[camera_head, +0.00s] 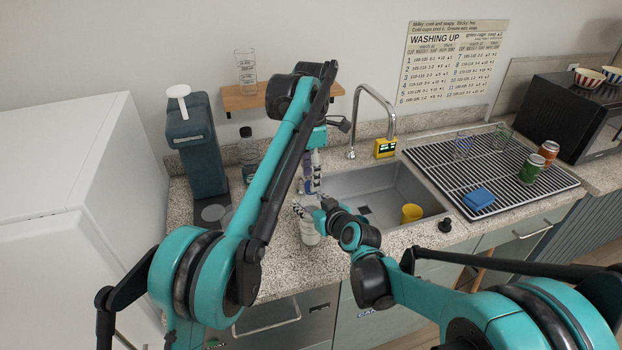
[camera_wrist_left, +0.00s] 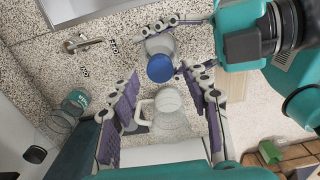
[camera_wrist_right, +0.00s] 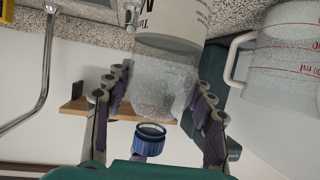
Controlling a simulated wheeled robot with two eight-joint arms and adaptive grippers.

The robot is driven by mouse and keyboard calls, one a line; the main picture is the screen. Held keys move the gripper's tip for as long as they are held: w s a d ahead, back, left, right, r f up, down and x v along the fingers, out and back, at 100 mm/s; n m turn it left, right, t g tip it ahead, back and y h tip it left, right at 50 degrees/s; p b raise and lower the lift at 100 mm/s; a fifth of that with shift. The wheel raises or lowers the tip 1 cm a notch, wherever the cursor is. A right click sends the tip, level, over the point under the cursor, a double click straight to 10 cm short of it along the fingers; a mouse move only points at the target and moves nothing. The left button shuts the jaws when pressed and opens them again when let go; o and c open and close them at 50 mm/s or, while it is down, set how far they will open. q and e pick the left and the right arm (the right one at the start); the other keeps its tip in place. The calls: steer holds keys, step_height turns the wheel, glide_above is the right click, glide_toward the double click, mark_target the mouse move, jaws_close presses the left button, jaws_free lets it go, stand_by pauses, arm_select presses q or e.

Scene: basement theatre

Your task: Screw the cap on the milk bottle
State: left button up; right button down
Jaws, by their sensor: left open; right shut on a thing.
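The milk bottle (camera_head: 309,233) is upright over the counter's front edge, left of the sink. My right gripper (camera_head: 316,217) is shut around its translucent upper body, clear in the right wrist view (camera_wrist_right: 160,88). The blue cap (camera_wrist_left: 160,68) sits at the bottle's top in the left wrist view; it also shows at the mouth end in the right wrist view (camera_wrist_right: 150,140). I cannot tell whether it is tight. My left gripper (camera_head: 312,185) points down above the bottle, open, its fingers apart and the cap just beyond their tips.
A clear measuring jug (camera_wrist_right: 285,65) with red marks stands close beside the bottle. The sink (camera_head: 385,185) holds a yellow cup (camera_head: 411,213). A drying rack (camera_head: 520,195) with cans is at right, a coffee machine (camera_head: 195,150) at left, a faucet (camera_head: 385,110) behind.

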arm_select(q)
steer(key=shift+f, duration=1)
